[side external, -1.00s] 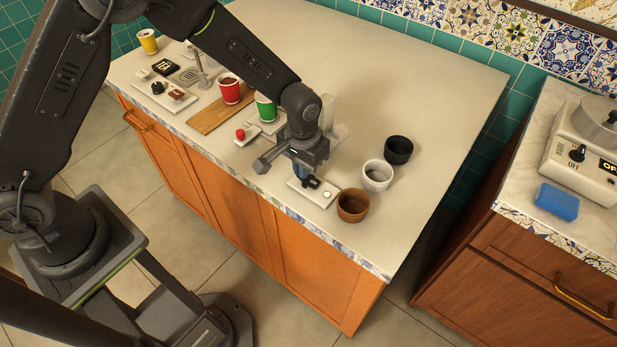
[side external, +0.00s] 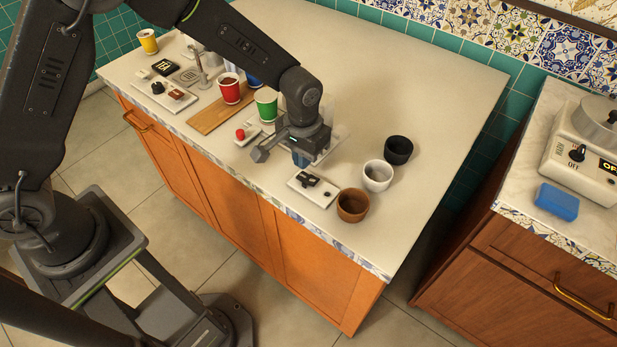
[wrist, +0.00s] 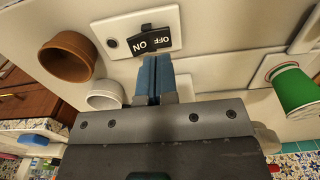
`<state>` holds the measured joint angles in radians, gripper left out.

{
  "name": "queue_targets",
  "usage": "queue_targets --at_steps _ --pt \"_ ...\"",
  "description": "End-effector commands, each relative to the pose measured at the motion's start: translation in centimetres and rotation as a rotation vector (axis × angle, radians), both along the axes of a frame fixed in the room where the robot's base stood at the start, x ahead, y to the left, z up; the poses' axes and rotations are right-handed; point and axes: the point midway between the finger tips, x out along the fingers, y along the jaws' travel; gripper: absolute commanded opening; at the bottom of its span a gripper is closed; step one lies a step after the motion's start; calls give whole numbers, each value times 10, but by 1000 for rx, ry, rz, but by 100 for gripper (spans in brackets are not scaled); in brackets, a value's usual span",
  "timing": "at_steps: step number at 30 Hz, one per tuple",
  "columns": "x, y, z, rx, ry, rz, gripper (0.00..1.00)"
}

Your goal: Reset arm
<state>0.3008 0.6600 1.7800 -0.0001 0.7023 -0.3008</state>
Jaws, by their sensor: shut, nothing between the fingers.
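My gripper (side external: 301,160) is shut and empty, above the counter just behind and left of a white switch plate (side external: 316,195). In the wrist view its blue fingertips (wrist: 154,78) are together, apart from the plate. The plate's edge and rocker are clear of the fingers.
Brown (side external: 352,205), white (side external: 377,176) and black (side external: 398,150) bowl-like cups stand right of the plate. Left are a red button (side external: 240,133), green cup (side external: 265,103), red cup (side external: 229,88) and wooden board (side external: 205,122). The counter's far right (side external: 440,90) is clear.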

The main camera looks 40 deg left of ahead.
Motion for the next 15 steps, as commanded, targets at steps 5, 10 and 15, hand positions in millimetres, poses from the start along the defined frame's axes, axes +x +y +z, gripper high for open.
queue_targets --at_steps 5,10,15 --pt "0 0 14 -1 -2 0 0" --pt "1 0 27 -1 -2 0 0" --pt "0 0 32 0 -1 0 0"
